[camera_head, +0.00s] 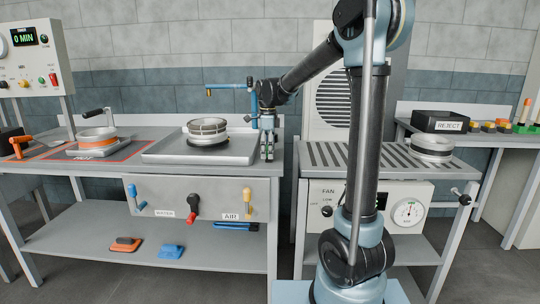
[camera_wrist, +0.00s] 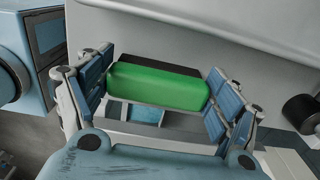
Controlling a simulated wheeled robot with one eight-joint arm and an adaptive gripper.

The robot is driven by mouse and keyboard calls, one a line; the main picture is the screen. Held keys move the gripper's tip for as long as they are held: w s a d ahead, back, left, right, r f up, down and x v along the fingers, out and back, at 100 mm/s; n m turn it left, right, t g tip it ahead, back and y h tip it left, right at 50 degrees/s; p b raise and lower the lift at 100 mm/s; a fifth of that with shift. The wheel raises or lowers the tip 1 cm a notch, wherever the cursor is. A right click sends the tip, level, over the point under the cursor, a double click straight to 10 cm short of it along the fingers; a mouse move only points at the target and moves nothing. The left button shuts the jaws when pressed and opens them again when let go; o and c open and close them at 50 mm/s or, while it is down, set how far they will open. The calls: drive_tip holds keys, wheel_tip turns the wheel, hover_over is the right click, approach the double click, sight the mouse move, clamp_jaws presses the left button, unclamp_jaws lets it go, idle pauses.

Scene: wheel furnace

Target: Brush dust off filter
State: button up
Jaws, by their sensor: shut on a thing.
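My gripper (camera_wrist: 160,95) is shut on a green brush-like block (camera_wrist: 155,87), whose ends lie between the two blue-padded fingers. A dark part shows behind the green block. In the head view my gripper (camera_head: 267,148) points down at the right end of the left bench. Three round, filter-like parts show: a pale one with a dark band (camera_head: 207,130) on the grey tray, one with an orange band (camera_head: 98,138) at the left, and a pale one (camera_head: 432,146) on the slatted bench at the right. My gripper is apart from all three. Dust cannot be made out.
The grey tray (camera_head: 160,153) fills the middle of the left bench, with a blue tap pipe (camera_head: 230,87) above it. Orange (camera_head: 125,244) and blue (camera_head: 170,251) blocks lie on the lower shelf. A black REJECT box (camera_head: 440,122) stands at the right.

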drive_tip(key=c, duration=0.3)
drive_tip(key=shift+r, duration=2.5)
